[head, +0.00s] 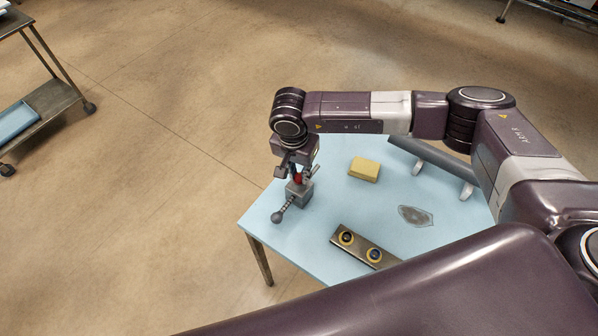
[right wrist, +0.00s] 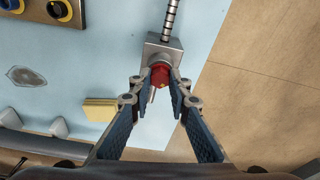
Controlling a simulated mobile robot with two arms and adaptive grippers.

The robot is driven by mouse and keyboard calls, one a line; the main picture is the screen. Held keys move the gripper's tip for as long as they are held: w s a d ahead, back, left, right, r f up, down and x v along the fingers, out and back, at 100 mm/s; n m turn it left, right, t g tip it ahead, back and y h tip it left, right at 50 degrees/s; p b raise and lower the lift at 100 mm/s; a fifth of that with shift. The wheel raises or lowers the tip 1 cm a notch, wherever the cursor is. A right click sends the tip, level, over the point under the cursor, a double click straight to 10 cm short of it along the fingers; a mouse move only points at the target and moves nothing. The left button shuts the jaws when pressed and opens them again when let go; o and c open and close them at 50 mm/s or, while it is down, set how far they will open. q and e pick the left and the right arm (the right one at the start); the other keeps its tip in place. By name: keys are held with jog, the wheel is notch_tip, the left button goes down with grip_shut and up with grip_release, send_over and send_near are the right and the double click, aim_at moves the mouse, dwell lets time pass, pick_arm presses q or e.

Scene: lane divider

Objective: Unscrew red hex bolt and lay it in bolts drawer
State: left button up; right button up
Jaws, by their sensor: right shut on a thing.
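The red hex bolt (right wrist: 160,77) sits at the grey metal block (right wrist: 158,50), and its red head shows between my right gripper's fingertips in the right wrist view. In the head view a little of the red bolt (head: 297,178) shows above the grey block (head: 298,193), near the table's left corner. My right gripper (right wrist: 163,84) is shut on the red bolt's head, reaching down from above. How far the bolt is screwed in is hidden. No bolts drawer can be made out. My left gripper is not in view.
On the light blue table (head: 330,195) lie a yellow sponge (head: 364,169), a grey stain (head: 415,215) and a plate with two round dials (head: 362,247). A ribbed rod with a ball end (head: 279,214) sticks out from the block. A cart (head: 45,105) stands far left.

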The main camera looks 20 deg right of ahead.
jog(key=n, duration=0.6)
jog(key=shift+d+f+y, duration=0.1)
jog(key=shift+d+y, duration=0.05)
jog(key=shift+y, duration=0.25)
jog(key=n, duration=0.5)
jog(key=shift+s+y, duration=0.1)
jog(key=shift+y, duration=0.3)
jog(key=o, duration=0.6)
jog(key=shift+o, duration=0.2)
jog(key=m+h, duration=0.1)
jog(key=m, duration=1.1)
jog(key=shift+h, duration=0.4)
